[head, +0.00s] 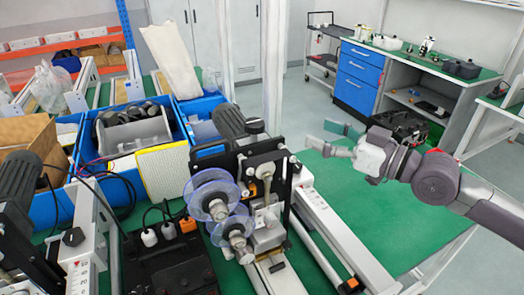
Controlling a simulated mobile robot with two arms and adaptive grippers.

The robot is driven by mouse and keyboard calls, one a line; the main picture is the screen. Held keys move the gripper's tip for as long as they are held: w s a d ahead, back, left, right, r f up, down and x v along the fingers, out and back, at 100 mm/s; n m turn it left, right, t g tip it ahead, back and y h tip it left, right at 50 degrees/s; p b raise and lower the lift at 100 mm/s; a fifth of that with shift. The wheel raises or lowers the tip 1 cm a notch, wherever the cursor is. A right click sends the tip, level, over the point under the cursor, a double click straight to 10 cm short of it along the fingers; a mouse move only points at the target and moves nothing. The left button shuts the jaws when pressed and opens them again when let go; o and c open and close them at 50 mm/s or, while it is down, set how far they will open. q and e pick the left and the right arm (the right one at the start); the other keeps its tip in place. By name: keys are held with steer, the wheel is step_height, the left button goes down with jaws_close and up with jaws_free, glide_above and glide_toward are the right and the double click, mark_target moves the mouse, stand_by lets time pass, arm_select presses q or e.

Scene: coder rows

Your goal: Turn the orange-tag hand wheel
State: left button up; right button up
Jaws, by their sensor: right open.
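A coder machine (268,165) with a black frame stands on the green table. Two clear discs with grey hubs, an upper one (203,196) and a lower one (230,233), are on its front. A small orange part (252,189) shows on the machine; I cannot tell whether it is the hand wheel's tag. No hand wheel can be made out for certain. My right gripper (322,138) is open and empty, to the right of the machine's upper part and apart from it, with its fingers pointing left. My left gripper is not in view.
A white rail (333,238) runs along the machine's right side. Blue bins (118,177) and a black box with plugs (165,262) stand to the left. The green tabletop (395,215) beneath my right arm is clear. A blue-drawer bench (357,82) stands behind.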

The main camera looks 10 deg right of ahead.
steer(key=s+a+f+n+g+y+b, duration=0.1)
steer(key=s+b, duration=0.1)
arm_select(q)
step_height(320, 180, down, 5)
steer(key=b, duration=0.1)
arm_select(e)
steer(key=y+p, duration=0.1)
steer(key=p, duration=0.7)
glide_toward(263, 127)
steer(key=w+a+r, duration=0.2)
steer(key=shift+n+g, duration=0.3)
steer(key=shift+n, duration=0.1)
steer(key=p+x, duration=0.1)
steer(key=x, duration=0.1)
steer(key=f+p+x, duration=0.1)
steer(key=p+x, duration=0.1)
steer(key=x, duration=0.1)
steer(key=p+x, duration=0.2)
steer(key=shift+w+a+f, duration=0.15)
steer(key=shift+w+f, duration=0.05)
steer(key=shift+w, duration=0.1)
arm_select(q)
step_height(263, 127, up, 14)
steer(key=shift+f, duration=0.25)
arm_select(e)
steer(key=shift+w+a+f, duration=0.15)
steer(key=shift+w+a, duration=0.05)
